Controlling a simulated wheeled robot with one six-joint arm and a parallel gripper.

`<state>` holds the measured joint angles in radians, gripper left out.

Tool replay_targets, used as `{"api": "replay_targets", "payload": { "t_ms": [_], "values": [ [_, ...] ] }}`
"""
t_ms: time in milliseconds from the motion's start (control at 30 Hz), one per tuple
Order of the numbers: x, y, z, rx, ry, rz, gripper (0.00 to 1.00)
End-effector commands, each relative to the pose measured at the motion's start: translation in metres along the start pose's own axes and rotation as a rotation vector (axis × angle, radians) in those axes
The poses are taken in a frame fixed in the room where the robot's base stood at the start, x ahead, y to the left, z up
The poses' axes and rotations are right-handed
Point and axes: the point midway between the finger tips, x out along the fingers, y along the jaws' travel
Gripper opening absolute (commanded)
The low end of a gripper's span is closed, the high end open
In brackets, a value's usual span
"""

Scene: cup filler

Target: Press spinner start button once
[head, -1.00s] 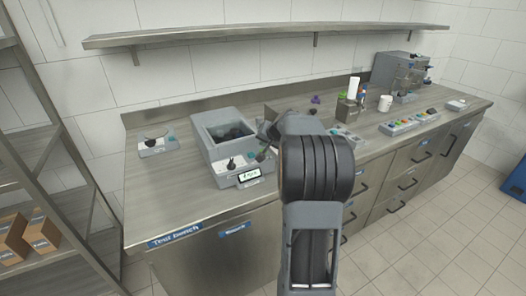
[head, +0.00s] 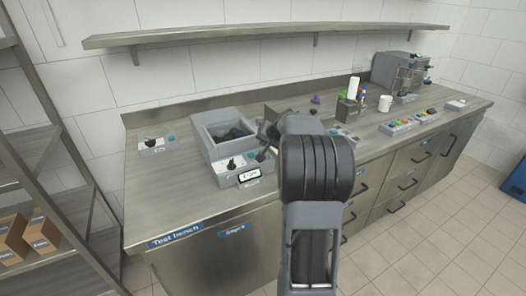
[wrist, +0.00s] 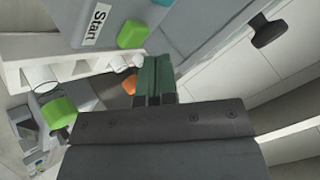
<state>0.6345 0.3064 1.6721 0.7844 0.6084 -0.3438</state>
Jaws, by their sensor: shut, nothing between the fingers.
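The spinner (head: 205,125) is a grey box on the bench in the head view, with an open top and dark contents inside. Its sloped front panel carries dark knobs and a small lit display (head: 250,175).
A small control box (head: 157,146) stands left of the spinner. To the right are a box with coloured buttons (head: 410,122), a white cup (head: 385,103) and a grey machine (head: 392,72). A shelf (head: 250,35) runs above.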

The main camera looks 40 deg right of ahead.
Motion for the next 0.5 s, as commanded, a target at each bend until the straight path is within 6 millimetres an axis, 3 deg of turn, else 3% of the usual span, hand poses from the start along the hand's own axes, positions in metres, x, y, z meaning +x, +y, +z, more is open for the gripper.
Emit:
{"api": "replay_targets", "payload": {
  "t_ms": [500],
  "values": [
    [0.0064,0.0046,0.0046,0.000,0.001,0.000,0.00]
  ]
}}
